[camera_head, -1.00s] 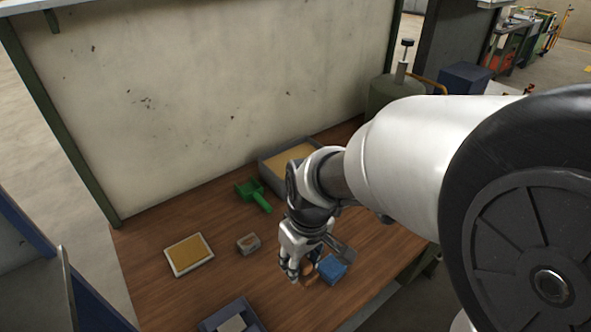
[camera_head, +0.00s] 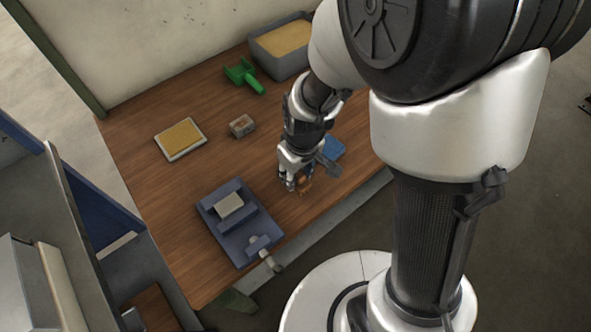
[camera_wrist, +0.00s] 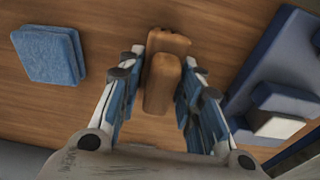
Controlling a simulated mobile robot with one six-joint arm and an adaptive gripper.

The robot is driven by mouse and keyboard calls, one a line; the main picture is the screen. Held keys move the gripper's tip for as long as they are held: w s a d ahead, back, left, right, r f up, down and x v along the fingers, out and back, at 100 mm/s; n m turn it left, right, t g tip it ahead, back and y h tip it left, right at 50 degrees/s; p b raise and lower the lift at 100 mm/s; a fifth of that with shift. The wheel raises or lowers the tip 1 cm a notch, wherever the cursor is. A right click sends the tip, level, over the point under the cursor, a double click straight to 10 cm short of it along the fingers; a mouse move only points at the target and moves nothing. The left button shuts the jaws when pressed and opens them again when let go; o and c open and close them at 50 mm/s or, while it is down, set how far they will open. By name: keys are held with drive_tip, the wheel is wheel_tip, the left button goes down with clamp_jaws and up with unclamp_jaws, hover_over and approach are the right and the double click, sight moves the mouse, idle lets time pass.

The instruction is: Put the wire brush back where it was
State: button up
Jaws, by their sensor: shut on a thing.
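A brown wooden piece (camera_wrist: 158,88), which looks like the wire brush's handle, sits between my gripper's fingers (camera_wrist: 160,100) in the wrist view. My gripper is shut on it. A second brown wooden part shows just beyond it; I see no bristles. In the head view, my gripper (camera_head: 290,184) is low over the front part of the wooden bench, and a bit of the brown brush (camera_head: 305,185) shows beside the fingertips. I cannot tell whether the brush touches the bench.
A small box (camera_head: 242,125), yellow-filled tray (camera_head: 180,138), green scoop (camera_head: 243,76) and sand bin (camera_head: 262,64) stand farther back. Bare bench lies between them.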

drive_tip(key=shift+r, duration=0.1)
drive_tip(key=o, duration=1)
wheel_tip(320, 180, up, 12)
drive_tip(key=s+d+p, duration=0.1)
drive_tip(key=p, duration=0.4)
wheel_tip(320, 180, up, 9)
drive_tip(key=m+t, duration=0.2)
drive_tip(key=m, duration=0.1)
hover_over(300, 174)
drive_tip(key=s+d, duration=0.4)
drive_tip(key=d, duration=0.1)
drive_tip(key=s+d+r+m, duration=0.1)
drive_tip(key=s+r, duration=0.1)
drive_tip(key=s+d+r+m+t, duration=0.1)
drive_tip(key=s+d+r, duration=0.1)
drive_tip(key=s, duration=0.1)
drive_tip(key=s+d+r+m, duration=0.1)
drive_tip(key=s+d, duration=0.1)
drive_tip(key=s, duration=0.1)
drive_tip(key=shift+s+r+m+h+b, duration=0.2)
drive_tip(key=shift+r+m+h+b, duration=0.1)
drive_tip(key=shift+r+m+h, duration=0.1)
